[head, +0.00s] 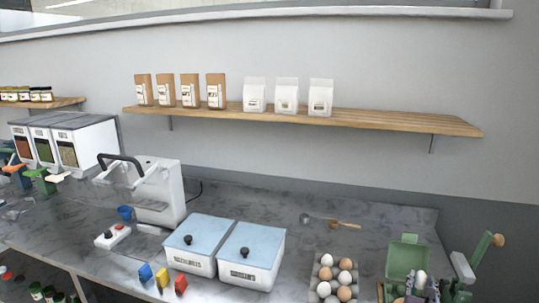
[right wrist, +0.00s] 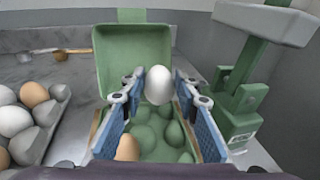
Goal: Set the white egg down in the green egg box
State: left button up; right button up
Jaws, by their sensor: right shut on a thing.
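The white egg (right wrist: 158,86) is held between the blue-padded fingers of my right gripper (right wrist: 159,94), in the right wrist view. The green egg box (right wrist: 117,60) stands open beneath, its lid raised at the back. The egg is over the box's cups, and the gap below it is hard to judge. A brown egg (right wrist: 127,148) sits in a front left cup; other visible cups look empty. In the head view the box's lid (head: 407,256) shows at lower right, with my right gripper (head: 420,284) in front, partly cut off. My left gripper is not in view.
A grey carton (head: 326,272) of white and brown eggs stands left of the box. A green device with a grey top (right wrist: 238,105) stands close on the right. Two blue-lidded bins (head: 250,245) are farther left. Wooden spoons (head: 343,224) lie behind the carton.

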aim_at(418, 294)
jog(key=shift+f+b, duration=1.6)
jog(key=shift+f, duration=0.6)
dwell(0.6)
jog(key=o, duration=0.9)
jog(key=shift+o, duration=0.2)
jog(key=shift+s, duration=0.15)
